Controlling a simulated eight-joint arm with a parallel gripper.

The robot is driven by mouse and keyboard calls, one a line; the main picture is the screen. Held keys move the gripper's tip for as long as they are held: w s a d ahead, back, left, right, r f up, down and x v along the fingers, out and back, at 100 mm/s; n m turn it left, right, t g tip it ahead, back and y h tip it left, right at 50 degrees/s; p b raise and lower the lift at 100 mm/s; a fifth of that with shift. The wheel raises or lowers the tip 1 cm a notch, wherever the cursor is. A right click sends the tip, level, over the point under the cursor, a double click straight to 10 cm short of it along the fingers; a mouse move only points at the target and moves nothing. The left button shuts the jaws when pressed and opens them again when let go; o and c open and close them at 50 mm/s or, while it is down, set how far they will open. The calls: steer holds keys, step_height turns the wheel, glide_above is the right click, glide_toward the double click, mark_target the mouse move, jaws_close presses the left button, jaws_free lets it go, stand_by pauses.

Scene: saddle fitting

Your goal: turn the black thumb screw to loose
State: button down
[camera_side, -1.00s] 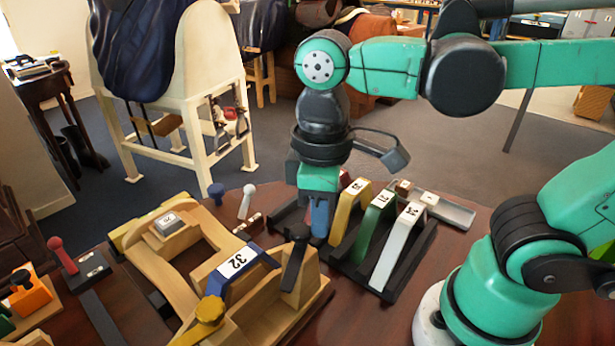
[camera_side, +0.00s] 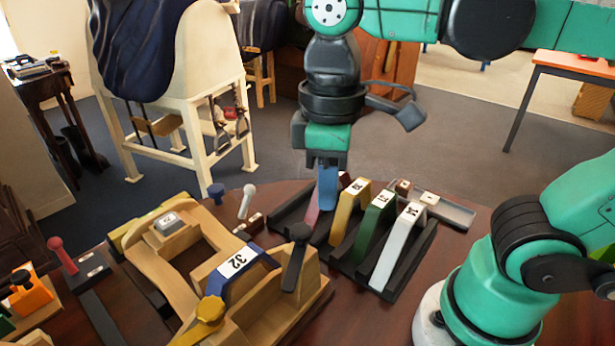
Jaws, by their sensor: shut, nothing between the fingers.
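A black lever-like part with a round top (camera_side: 295,258) stands upright on the right side of the wooden saddle fixture (camera_side: 190,265). I cannot tell for sure which is the thumb screw, or how tight either is. A blue arch marked 32 (camera_side: 238,268) spans the fixture beside the black lever. My gripper (camera_side: 328,178) is shut and empty, pointing down above the left part of the black rack, up and back from the lever and apart from it.
The black rack (camera_side: 405,285) holds red, yellow, green and white arches right of the fixture. Blue and white pegs stand behind the fixture. Space above the fixture is clear.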

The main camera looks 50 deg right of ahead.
mark_target(296, 255)
step_height(296, 255, up, 2)
steer(key=shift+r, duration=0.1)
step_height(296, 255, down, 6)
steer(key=s+a, duration=0.1)
steer(key=a, duration=0.1)
stand_by(0.9)
